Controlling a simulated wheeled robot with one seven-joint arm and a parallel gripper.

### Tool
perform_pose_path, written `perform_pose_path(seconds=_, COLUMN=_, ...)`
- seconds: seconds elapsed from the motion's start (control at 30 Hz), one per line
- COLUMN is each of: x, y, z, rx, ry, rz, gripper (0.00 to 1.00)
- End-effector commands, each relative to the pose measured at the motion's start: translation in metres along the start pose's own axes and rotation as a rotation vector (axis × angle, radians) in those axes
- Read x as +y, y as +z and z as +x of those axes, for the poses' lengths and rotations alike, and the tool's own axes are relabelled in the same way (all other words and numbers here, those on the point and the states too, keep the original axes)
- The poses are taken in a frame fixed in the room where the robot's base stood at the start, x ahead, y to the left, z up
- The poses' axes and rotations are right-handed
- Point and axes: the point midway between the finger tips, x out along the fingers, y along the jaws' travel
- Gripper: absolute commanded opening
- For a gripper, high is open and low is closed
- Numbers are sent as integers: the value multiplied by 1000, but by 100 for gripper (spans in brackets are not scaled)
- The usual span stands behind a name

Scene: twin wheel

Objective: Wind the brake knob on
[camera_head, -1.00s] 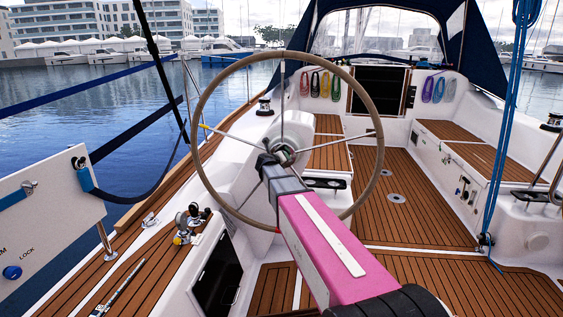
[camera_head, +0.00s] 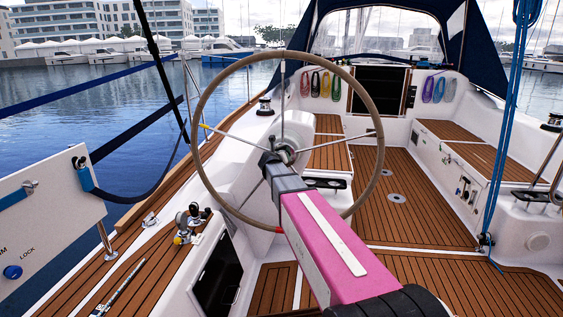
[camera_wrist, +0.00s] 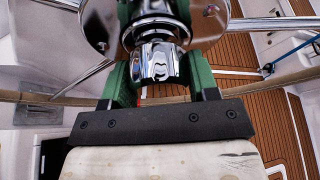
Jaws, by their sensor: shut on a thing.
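The chrome brake knob (camera_wrist: 160,62) sits at the hub of the steering wheel (camera_head: 203,87), with ribbed sides and a flat shiny end. My gripper (camera_head: 270,160) reaches up to the hub from below. In the wrist view, its two green fingers (camera_wrist: 158,78) stand one on each side of the knob and are shut on it. The wheel hub (camera_head: 286,151) shows just beyond the gripper in the head view. There the gripper hides most of the knob.
The wheel's metal spokes (camera_head: 232,136) surround the gripper. A white panel marked LOCK with a blue button (camera_head: 12,272) stands at the left. Winch-like fittings (camera_head: 188,224) sit on the left side deck. Teak floor (camera_head: 415,215) is clear at the right.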

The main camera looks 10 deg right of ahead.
Motion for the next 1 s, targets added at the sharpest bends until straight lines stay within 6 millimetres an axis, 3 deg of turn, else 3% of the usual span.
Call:
perform_pose_path(seconds=0.03, x=0, y=-2, z=0, rx=5, ry=-1, rz=1, gripper=57)
perform_pose_path(seconds=0.1, x=0, y=-2, z=0, rx=5, ry=-1, rz=1, gripper=80)
perform_pose_path(seconds=0.57, x=0, y=-1, z=-8, rx=1, ry=0, rz=-1, gripper=80)
perform_pose_path(seconds=0.77, x=-1, y=-2, z=-35, rx=0, ry=0, rz=-1, gripper=80)
perform_pose_path(seconds=1.0, x=-1, y=-2, z=-81, rx=1, ry=0, rz=0, gripper=80)
